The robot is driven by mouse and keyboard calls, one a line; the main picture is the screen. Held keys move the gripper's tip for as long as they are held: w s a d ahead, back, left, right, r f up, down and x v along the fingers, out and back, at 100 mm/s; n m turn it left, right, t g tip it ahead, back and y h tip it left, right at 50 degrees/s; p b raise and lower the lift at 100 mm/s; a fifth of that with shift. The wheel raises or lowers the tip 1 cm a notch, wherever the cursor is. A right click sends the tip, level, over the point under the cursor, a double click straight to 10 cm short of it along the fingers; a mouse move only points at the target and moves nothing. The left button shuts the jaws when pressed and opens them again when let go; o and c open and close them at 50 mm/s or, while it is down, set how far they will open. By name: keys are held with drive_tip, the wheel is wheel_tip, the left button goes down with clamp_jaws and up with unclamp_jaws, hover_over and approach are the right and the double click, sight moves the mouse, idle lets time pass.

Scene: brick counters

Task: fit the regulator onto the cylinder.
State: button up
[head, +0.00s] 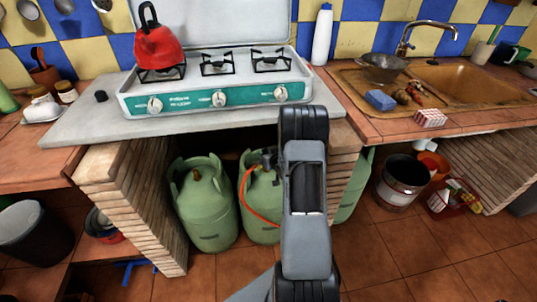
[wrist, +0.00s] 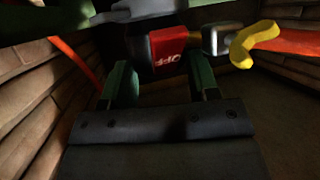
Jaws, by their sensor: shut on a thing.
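In the wrist view my gripper (wrist: 162,76) has its two green fingers either side of the regulator (wrist: 168,48), which has a red part with upside-down "OFF" lettering. A metal fitting and yellow clip (wrist: 240,48) join it to an orange hose (wrist: 290,41). In the head view the middle green cylinder (head: 260,222) stands under the counter, partly behind my arm. A small dark shape and the orange hose (head: 243,200) show at its top. The fingers are hidden there by my arm. I cannot tell whether the regulator touches the cylinder's valve.
Another green cylinder (head: 207,212) with a brass-coloured valve stands to the left, and a third (head: 352,190) partly shows to the right. The brick pillar (head: 130,200) and the countertop (head: 100,125) hem in the niche. A metal bucket (head: 398,182) stands right on the tiled floor.

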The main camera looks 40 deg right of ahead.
drive_tip(key=shift+f+b, duration=1)
drive_tip(key=shift+b, duration=0.4)
idle(2.4)
drive_tip(key=o, duration=1.3)
drive_tip(key=shift+f, duration=0.1)
drive_tip(key=shift+s, duration=0.1)
drive_tip(key=p+v, duration=0.2)
drive_tip(key=v, duration=1.1)
drive_tip(key=shift+s+p, duration=0.25)
drive_tip(key=shift+p, duration=0.05)
